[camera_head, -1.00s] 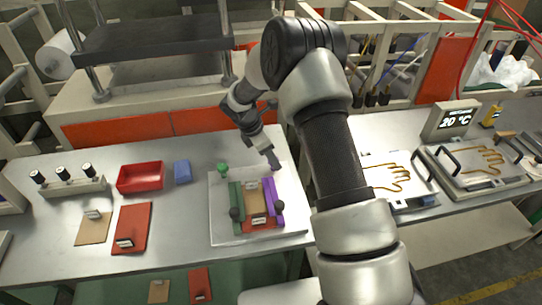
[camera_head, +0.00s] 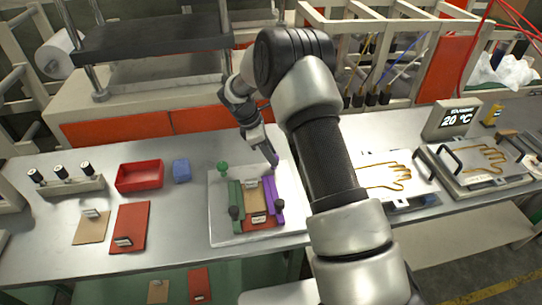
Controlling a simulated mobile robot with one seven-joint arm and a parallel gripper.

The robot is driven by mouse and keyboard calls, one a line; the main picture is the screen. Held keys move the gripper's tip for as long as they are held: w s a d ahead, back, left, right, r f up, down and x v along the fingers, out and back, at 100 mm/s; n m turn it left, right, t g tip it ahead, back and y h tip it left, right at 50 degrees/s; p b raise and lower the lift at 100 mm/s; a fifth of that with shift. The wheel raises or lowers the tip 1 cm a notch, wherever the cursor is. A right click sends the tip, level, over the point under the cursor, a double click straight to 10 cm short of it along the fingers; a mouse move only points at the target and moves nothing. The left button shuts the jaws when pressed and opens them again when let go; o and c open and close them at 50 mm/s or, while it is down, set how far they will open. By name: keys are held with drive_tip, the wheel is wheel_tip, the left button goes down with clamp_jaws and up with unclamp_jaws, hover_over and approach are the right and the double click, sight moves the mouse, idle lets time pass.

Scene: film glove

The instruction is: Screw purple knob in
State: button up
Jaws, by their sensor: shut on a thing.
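The purple knob (camera_head: 276,158) shows only as a small purple patch at the tip of my gripper (camera_head: 272,161). My gripper is shut on it, pointing down at the far end of the purple bar (camera_head: 269,190). The fingers hide most of the knob, and I cannot tell how deep it sits. The purple bar is on the right side of a fixture on a pale plate (camera_head: 220,239).
Black knobs (camera_head: 234,212) stand at the near ends of the bars. A red tray (camera_head: 140,176), a blue block (camera_head: 181,171) and a red board (camera_head: 130,228) lie to the left. Hand-shaped wire forms (camera_head: 386,175) lie right of my arm. A press stands behind.

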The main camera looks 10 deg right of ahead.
drive_tip(key=m, duration=0.2)
drive_tip(key=m+g+b, duration=0.1)
drive_tip(key=shift+w+m+y, duration=0.2)
drive_tip(key=shift+m+y, duration=0.1)
drive_tip(key=shift+m, duration=0.1)
drive_tip(key=m, duration=0.1)
drive_tip(key=m+g, duration=0.1)
drive_tip(key=m, duration=0.1)
drive_tip(key=shift+w+d+m+y+b, duration=0.15)
drive_tip(key=shift+m+y+b, duration=0.15)
drive_tip(key=shift+b, duration=0.1)
drive_tip(key=m+g+y, duration=0.1)
drive_tip(key=m, duration=0.2)
drive_tip(key=shift+d+m+b, duration=0.1)
drive_tip(key=shift+m+b, duration=0.2)
drive_tip(key=shift+w+d+m+g+y, duration=0.1)
drive_tip(key=shift+m+g+y, duration=0.2)
drive_tip(key=shift+m, duration=0.6)
drive_tip(key=shift+d+m+g+y, duration=0.1)
drive_tip(key=shift+m+y, duration=0.3)
drive_tip(key=shift+m, duration=0.5)
drive_tip(key=shift+r, duration=0.1)
drive_tip(key=o, duration=1.1)
drive_tip(key=shift+c, duration=0.2)
